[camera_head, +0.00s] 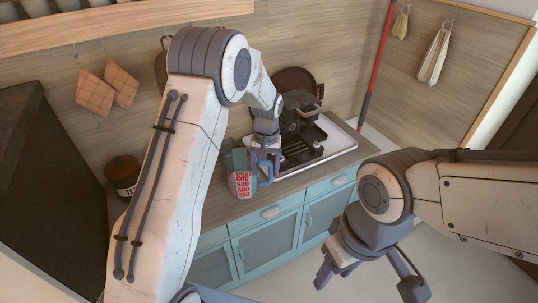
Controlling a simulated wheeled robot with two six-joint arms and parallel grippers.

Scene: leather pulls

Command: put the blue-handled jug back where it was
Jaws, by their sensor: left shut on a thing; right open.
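The jug (240,182) has a clear grey body with red measuring marks and a blue handle (266,175) on its right side. It is upright at the front part of the wooden counter (213,203), left of the white tray. My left gripper (266,163) is shut on the blue handle, reaching down from above. I cannot tell whether the jug's base touches the counter. My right gripper (368,287) is open and empty, low in front of the blue cabinets, well apart from the jug.
A white tray (343,139) on the counter holds a dark coffee machine (302,112). A dark brown jar (122,176) stands at the counter's left end. Orange checked pot holders (106,88) hang on the wall. A red pole (376,65) leans at the back right.

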